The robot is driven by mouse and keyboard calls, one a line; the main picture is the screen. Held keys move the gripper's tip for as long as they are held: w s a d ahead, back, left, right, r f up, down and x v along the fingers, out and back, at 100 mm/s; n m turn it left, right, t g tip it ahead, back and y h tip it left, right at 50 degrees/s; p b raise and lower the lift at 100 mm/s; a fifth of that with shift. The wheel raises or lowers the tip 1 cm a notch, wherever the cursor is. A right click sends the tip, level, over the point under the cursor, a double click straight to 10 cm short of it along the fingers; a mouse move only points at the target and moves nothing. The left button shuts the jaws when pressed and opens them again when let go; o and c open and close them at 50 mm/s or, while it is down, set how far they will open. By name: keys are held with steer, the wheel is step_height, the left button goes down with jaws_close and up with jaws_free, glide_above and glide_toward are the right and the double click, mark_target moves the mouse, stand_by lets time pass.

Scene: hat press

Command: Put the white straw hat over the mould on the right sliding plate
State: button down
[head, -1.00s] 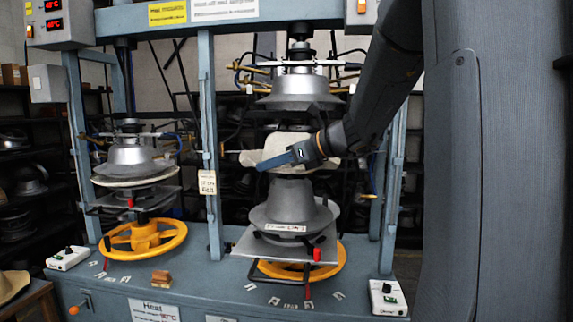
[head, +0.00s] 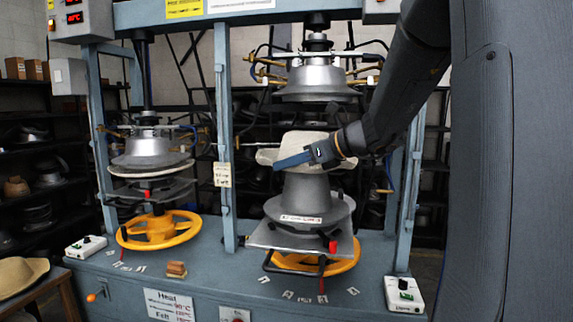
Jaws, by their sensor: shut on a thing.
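The white straw hat (head: 303,142) is held by my gripper (head: 292,160), which is shut on it from the front right. The hat is above the grey mould (head: 306,190) on the right sliding plate (head: 285,238), its lower edge close to the mould's top. I cannot tell whether they touch. My gripper and arm hide part of the brim. The plate is pulled forward, with a red-tipped handle (head: 332,246) at its front.
The right upper press head (head: 316,78) hangs above the hat. The left station (head: 148,150) and a blue post (head: 224,130) stand to the left. A yellow wheel (head: 345,262) is under the plate. A tan hat (head: 20,275) lies on a side table at lower left.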

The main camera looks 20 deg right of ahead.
steer(key=shift+f, duration=0.2)
steer(key=shift+s+f+b, duration=0.1)
steer(key=shift+f+b, duration=1.5)
steer(key=shift+f, duration=1.05)
steer(key=shift+d+f+b, duration=0.1)
steer(key=shift+f+b, duration=1.15)
steer(key=shift+f, duration=0.95)
steer(key=c, duration=1.8)
jaws_free()
